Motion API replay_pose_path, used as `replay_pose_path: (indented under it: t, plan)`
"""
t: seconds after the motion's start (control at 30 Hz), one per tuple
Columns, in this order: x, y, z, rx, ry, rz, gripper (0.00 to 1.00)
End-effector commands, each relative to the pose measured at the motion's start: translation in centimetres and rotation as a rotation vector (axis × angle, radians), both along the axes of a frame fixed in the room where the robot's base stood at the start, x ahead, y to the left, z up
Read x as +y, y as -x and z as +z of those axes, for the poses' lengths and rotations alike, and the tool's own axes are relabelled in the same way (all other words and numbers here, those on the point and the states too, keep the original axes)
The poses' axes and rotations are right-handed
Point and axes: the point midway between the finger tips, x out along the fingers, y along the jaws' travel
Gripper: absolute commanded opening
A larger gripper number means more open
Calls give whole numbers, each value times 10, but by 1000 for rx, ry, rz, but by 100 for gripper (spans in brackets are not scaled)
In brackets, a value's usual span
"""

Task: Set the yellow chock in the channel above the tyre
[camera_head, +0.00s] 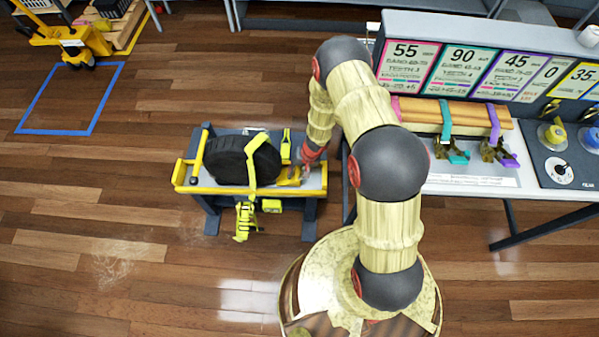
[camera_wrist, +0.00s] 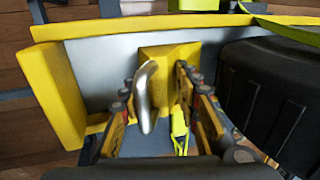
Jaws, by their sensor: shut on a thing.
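The black tyre (camera_head: 240,160) stands on a small bench with a yellow strap (camera_head: 252,168) over it; in the wrist view the tyre (camera_wrist: 275,95) is at the right. The yellow chock (camera_head: 289,178) is on the bench right of the tyre in the head view. In the wrist view the chock (camera_wrist: 160,50) sits over the grey channel floor (camera_wrist: 100,70), between yellow edges and apart from the tyre. My gripper (camera_head: 303,168) is at the chock. In the wrist view its fingers (camera_wrist: 157,92) are closed about the chock, beside its pale metal handle (camera_wrist: 146,100). Fingertip contact is partly hidden.
A yellow ratchet (camera_head: 243,220) hangs at the bench's front. A workbench (camera_head: 475,182) with number cards, rolls and colored straps stands right. A blue floor square (camera_head: 65,100) and yellow pallet truck (camera_head: 70,40) are upper left. Floor left of the bench is clear.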

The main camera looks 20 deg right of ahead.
Motion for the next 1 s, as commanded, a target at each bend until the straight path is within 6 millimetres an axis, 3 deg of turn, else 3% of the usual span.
replay_pose_path:
  t: [0.3,0.33,0.6,0.7,1.0]
  plan:
    - [1,-1,0,-1,0,0,0]
    - [1,-1,0,-1,0,0,34]
    - [1,0,-1,0,0,0,49]
    - [1,0,-1,0,0,0,53]
    - [0,0,0,0,0,-1,53]
